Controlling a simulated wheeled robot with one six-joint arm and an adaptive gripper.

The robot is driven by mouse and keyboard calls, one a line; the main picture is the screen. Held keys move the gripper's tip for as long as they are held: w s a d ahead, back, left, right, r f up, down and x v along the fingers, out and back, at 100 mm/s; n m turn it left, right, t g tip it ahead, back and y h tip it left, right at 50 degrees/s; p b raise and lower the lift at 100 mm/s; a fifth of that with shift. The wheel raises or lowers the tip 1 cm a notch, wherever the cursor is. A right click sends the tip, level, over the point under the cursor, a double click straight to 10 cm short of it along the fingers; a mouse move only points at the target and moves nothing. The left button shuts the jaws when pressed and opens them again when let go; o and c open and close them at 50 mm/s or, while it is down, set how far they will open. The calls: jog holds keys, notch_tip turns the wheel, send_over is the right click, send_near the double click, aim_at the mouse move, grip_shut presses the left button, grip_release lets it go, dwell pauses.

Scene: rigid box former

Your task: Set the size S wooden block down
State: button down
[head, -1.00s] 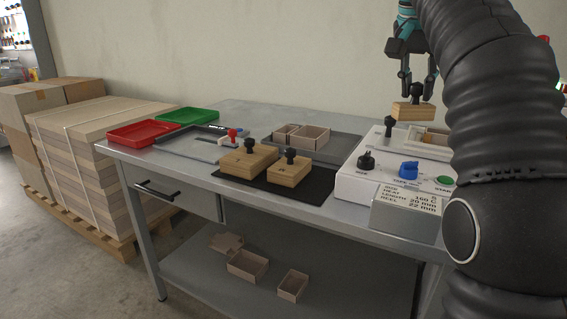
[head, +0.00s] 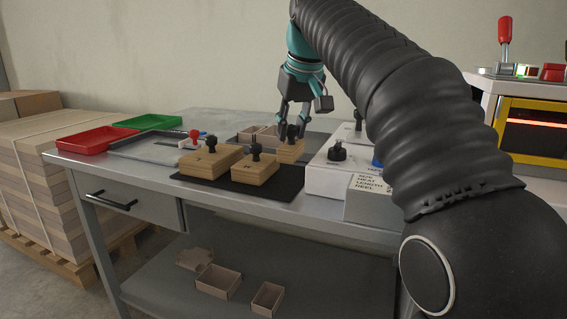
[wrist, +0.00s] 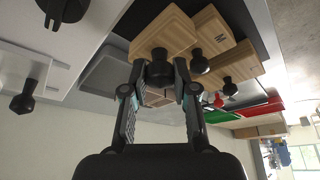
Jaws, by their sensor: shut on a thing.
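My gripper (head: 292,125) is shut on the black knob of the size S wooden block (head: 290,152), which hangs level under the fingers. In the wrist view the knob is between the fingertips (wrist: 157,88), with the pale block (wrist: 165,34) beyond it. The held block appears just behind the right part of the black mat (head: 285,182); I cannot tell whether it touches anything. Two other knobbed wooden blocks, the larger one (head: 208,164) and the M block (head: 257,170), stand on the mat to its left.
A grey tray with small cardboard boxes (head: 258,135) is behind the held block. The white machine (head: 325,178) with a black knob is close on its right. A red tray (head: 85,140) and a green tray (head: 147,121) are at the far left. The mat's front right is bare.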

aim_at(294, 136)
jog(key=shift+f+b, duration=0.9)
jog(key=shift+f, duration=1.6)
jog(key=shift+f, duration=0.1)
jog(key=c, duration=0.9)
grip_release()
jog(key=shift+r, duration=0.45)
jog(key=p+v, duration=0.4)
jog(key=v, duration=0.7)
jog(key=shift+r, duration=0.2)
jog(key=shift+s, duration=0.1)
